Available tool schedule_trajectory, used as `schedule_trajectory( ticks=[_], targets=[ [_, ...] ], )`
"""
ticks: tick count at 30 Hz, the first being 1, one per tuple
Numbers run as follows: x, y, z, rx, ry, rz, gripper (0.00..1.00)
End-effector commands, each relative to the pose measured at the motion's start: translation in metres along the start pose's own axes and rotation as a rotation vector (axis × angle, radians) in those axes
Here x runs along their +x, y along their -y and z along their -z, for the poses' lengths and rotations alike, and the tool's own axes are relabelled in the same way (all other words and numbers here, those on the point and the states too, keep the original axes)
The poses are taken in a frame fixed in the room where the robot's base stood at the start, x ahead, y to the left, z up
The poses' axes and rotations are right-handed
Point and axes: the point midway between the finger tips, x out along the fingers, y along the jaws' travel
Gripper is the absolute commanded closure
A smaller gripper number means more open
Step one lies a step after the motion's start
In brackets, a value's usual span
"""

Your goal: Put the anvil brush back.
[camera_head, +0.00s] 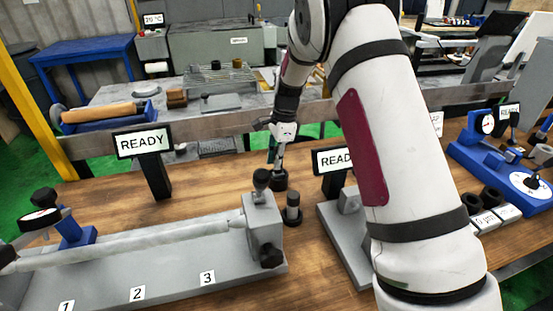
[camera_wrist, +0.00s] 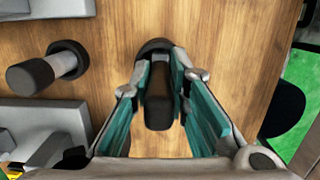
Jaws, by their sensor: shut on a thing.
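My gripper (camera_head: 278,158) points down over the wooden table, behind the right end of the long grey bench fixture. In the wrist view my gripper (camera_wrist: 162,85) has its teal-lined fingers closed around a dark, upright, handle-like piece (camera_wrist: 158,105), which I take to be the anvil brush. A dark round piece (camera_head: 279,181) is directly below the fingertips; it also shows in the wrist view (camera_wrist: 153,46). I cannot tell whether it is the brush's lower end or a separate holder, or whether it touches the table.
A grey post with black cap and base (camera_head: 292,208) stands close by, also in the wrist view (camera_wrist: 68,64). The grey bench fixture (camera_head: 225,262) is front left. A READY sign (camera_head: 333,160) stands right; another READY sign (camera_head: 143,142) stands left. Wooden table (camera_head: 215,185) is bare between.

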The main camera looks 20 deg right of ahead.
Motion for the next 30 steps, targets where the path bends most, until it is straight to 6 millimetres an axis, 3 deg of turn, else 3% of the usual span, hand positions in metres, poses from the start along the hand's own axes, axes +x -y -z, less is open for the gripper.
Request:
schedule_trajectory(
  ticks=[4,5,6,8,20,30],
  targets=[
    [0.003,0.000,0.001,0.000,0.000,-0.001,1.00],
    [0.003,0.000,0.001,0.000,0.000,-0.001,0.82],
    [0.003,0.000,0.001,0.000,0.000,0.000,0.73],
    [0.003,0.000,0.001,0.000,0.000,-0.001,0.64],
    [-0.005,0.000,0.000,0.000,-0.001,0.001,0.64],
    [-0.067,0.001,0.000,-0.001,0.000,0.004,0.64]
  ],
)
